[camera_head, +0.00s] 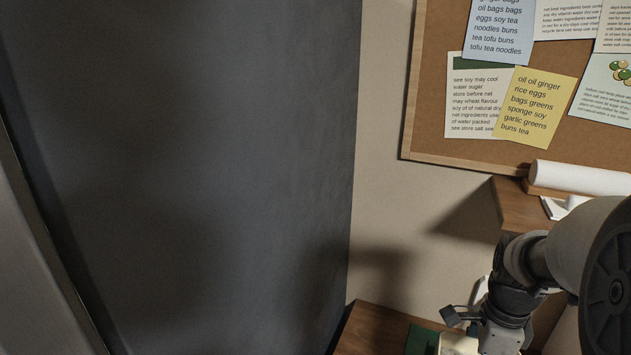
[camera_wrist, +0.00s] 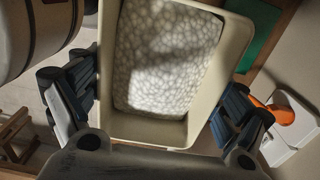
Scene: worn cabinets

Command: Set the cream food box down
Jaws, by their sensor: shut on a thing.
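The cream food box (camera_wrist: 234,50) fills the middle of the wrist view, an open cream-walled container with pale, speckled, grainy contents. My gripper (camera_wrist: 160,98) is shut on it, with a dark blue-grey finger against each side. In the head view, my gripper (camera_head: 480,318) is at the lower right, and a small cream part of the box (camera_head: 457,344) shows below it at the bottom edge. Most of the box is out of that picture. I cannot tell whether its underside touches the wooden surface (camera_head: 377,330).
A green flat thing (camera_head: 420,339) lies on the wood beside the box. A raised wooden shelf (camera_head: 522,208) holds a white roll (camera_head: 580,178). A white thing with an orange part (camera_wrist: 272,112) is right of the gripper. A dark panel (camera_head: 190,170) fills the left.

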